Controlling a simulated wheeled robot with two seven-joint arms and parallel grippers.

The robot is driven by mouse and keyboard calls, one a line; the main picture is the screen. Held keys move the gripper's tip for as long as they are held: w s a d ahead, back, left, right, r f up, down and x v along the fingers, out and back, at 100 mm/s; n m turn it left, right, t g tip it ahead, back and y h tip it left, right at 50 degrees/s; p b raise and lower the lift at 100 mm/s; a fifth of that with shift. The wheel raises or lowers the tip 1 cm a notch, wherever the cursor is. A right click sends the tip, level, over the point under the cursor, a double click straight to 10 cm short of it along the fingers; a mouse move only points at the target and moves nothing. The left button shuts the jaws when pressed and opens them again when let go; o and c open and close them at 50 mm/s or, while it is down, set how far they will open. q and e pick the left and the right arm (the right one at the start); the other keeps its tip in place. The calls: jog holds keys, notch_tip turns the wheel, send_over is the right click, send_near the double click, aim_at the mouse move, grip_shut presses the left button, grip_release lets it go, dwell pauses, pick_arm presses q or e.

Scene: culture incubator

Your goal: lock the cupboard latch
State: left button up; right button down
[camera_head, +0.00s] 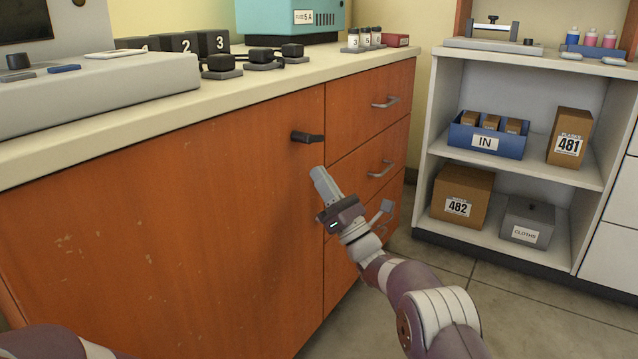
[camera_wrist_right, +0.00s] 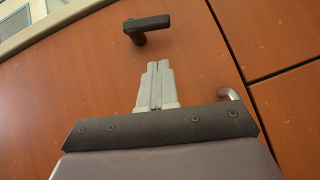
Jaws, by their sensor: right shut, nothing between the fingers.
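The cupboard latch (camera_head: 307,137) is a small black lever handle near the upper right of the orange-brown cupboard door (camera_head: 170,210). Its lever lies roughly level in the head view. It also shows at the top of the right wrist view (camera_wrist_right: 147,26). My right gripper (camera_head: 317,174) is just below the latch and apart from it, pointing up toward it. Its fingers are together and empty, as the right wrist view (camera_wrist_right: 157,68) shows. The left gripper is out of view.
Drawers with grey handles (camera_head: 386,102) are right of the door. The counter (camera_head: 270,78) above holds black numbered blocks (camera_head: 213,43) and a teal machine (camera_head: 290,20). A white shelf unit (camera_head: 425,160) with boxes stands at the right. Open floor (camera_head: 530,318) lies between.

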jog(key=p+v, duration=0.3)
jog(key=v, duration=0.6)
jog(key=shift+s+d+p, duration=0.2)
jog(key=shift+s+p, duration=0.05)
jog(key=shift+p, duration=0.15)
